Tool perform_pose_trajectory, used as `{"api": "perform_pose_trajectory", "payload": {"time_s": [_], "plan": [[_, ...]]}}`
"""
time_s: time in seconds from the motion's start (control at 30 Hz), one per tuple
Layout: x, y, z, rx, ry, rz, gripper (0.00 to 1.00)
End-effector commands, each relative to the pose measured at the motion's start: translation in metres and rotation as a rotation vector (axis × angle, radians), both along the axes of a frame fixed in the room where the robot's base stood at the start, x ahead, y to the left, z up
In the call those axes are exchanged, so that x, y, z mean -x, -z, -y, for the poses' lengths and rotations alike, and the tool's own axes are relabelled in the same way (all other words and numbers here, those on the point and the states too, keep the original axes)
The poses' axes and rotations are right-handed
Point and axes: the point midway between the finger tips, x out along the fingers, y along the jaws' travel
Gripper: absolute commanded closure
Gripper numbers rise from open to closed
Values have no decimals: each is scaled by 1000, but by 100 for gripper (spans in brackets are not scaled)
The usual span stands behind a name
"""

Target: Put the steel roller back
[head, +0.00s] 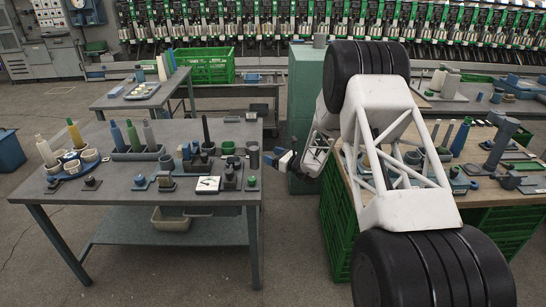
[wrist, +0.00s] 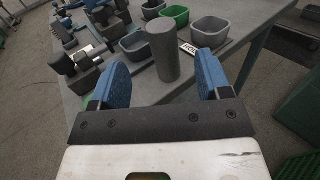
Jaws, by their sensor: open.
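A plain grey cylinder, which looks like the steel roller (wrist: 163,50), stands upright near the right edge of the grey table. It also shows in the head view (head: 253,157). My gripper (wrist: 162,66) is open with its two blue fingers spread. In the wrist view the roller appears in the gap between the fingertips, with space on both sides; neither finger appears to touch it. In the head view my gripper (head: 277,161) is just right of the roller, by the table's right edge. The roller's base is visible on the table top.
Small bins stand close behind the roller, one of them green (wrist: 175,16) and one grey (wrist: 209,32). Dark fixtures (wrist: 86,68) stand left of it in the wrist view. A white-faced gauge (head: 207,184) lies near the table's front. A green crate (head: 340,220) stands right of the aisle.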

Motion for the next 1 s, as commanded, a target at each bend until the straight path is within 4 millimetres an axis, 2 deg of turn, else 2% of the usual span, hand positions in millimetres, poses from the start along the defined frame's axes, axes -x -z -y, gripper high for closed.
{"api": "perform_pose_trajectory", "payload": {"time_s": [0.3,0.47,0.67,0.87,1.0], "plan": [[0,-1,0,1,-1,1,29],[5,-10,-1,18,-17,11,29],[27,-41,-6,85,-81,48,29],[68,-87,-12,202,-190,110,29],[102,-118,-14,295,-270,159,29]]}}
